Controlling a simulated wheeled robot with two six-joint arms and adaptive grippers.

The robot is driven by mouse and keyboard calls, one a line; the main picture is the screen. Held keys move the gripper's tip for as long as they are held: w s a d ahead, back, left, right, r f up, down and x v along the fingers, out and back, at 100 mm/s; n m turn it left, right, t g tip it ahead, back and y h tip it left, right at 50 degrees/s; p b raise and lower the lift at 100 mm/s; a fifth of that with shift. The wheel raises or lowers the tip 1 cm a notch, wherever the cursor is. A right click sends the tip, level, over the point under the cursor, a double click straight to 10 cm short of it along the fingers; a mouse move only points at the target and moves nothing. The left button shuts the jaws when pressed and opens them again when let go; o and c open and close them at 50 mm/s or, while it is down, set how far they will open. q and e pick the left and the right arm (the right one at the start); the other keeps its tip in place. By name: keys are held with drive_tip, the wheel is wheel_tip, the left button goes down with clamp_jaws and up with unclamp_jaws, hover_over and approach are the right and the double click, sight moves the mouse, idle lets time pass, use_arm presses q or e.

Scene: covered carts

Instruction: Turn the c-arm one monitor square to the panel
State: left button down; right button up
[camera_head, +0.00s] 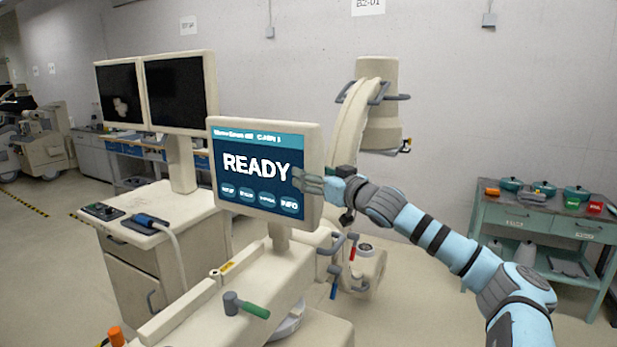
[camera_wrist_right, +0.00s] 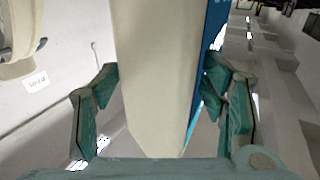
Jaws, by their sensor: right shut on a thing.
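The c-arm one monitor (camera_head: 252,166) stands on a short post above the cream cart's panel (camera_head: 235,275). Its lit blue screen reads READY, with a row of buttons below. Its right edge looks a little nearer to me than its left. My right gripper (camera_head: 308,182) is at that right edge, with a finger over the screen side. In the right wrist view, the monitor's cream casing (camera_wrist_right: 155,75) stands between the fingers of my right gripper (camera_wrist_right: 160,105), which is shut on it. The blue screen side shows at the right there. My left gripper is out of view.
A cart with two dark monitors (camera_head: 175,90) stands close at the left. The cream C-shaped arm (camera_head: 350,125) rises behind the monitor.

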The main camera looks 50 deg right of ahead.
drive_tip(key=shift+d+r, duration=0.25)
drive_tip(key=o, duration=1.2)
drive_tip(key=shift+o, duration=1.1)
drive_tip(key=shift+w+d+f, duration=0.1)
drive_tip(key=shift+f, duration=0.05)
drive_tip(key=shift+w+d+f, duration=0.1)
drive_tip(key=shift+w+f, duration=0.15)
drive_tip(key=shift+f, duration=0.05)
